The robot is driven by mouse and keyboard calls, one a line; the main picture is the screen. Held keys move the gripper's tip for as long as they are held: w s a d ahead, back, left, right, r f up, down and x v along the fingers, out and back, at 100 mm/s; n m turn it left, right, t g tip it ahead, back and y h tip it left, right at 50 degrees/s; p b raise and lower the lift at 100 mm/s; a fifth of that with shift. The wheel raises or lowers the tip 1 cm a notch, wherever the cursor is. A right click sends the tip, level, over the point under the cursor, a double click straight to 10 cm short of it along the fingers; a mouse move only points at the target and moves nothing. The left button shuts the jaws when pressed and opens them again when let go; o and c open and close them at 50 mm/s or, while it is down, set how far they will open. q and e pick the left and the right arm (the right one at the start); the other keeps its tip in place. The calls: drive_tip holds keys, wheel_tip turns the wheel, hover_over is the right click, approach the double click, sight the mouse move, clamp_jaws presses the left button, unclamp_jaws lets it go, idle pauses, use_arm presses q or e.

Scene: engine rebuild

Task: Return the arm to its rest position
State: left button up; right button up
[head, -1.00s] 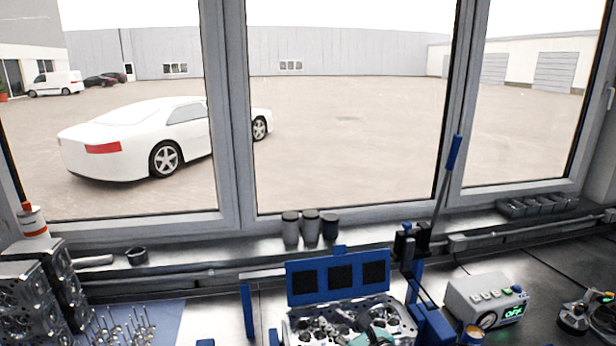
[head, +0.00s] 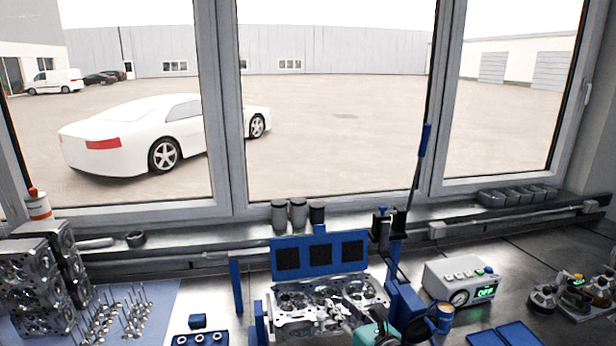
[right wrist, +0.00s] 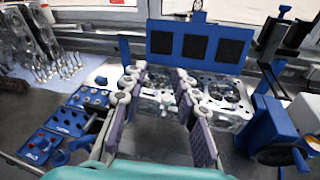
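My right gripper (head: 338,310) shows at the bottom of the head view, its teal body at the front edge of the cylinder head (head: 290,300). In the right wrist view the two fingers of my right gripper (right wrist: 160,95) stand apart, with a clear gap and nothing held. The cylinder head (right wrist: 222,90) lies beyond and between the fingers there. A small pale part shows in the gap, seemingly on the head behind. My left gripper is not in view.
The cylinder head sits in a blue fixture with a back panel (head: 320,240). A blue press with a lever (head: 424,140) and a gauge box (head: 460,283) stand to the right. Valves (head: 115,315) and stacked heads are at left. Blue trays (head: 200,340) lie at front.

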drive_tip(key=s+d+r+m+t+h+b, duration=0.1)
drive_tip(key=d+r+m+t+h+b, duration=0.3)
drive_tip(key=d+m, duration=0.6)
drive_tip(key=s+d+f+m+g+h+b, duration=0.35)
drive_tip(key=s+d+f+m+h, duration=0.35)
drive_tip(key=m, duration=1)
drive_tip(key=s+a+f+m+g+y+b, duration=0.1)
drive_tip(key=s+a+f+m+g+y, duration=0.1)
drive_tip(key=s+f+m, duration=0.4)
drive_tip(key=s+a+f+m+g+y+b, duration=0.2)
drive_tip(key=s+a+f+m+g, duration=0.3)
drive_tip(key=f, duration=0.8)
drive_tip(key=shift+s+m+g, duration=0.4)
drive_tip(key=shift+s+g, duration=0.05)
drive_tip(key=shift+s, duration=0.75)
drive_tip(key=shift+d, duration=0.1)
drive_tip(key=shift+c, duration=0.3)
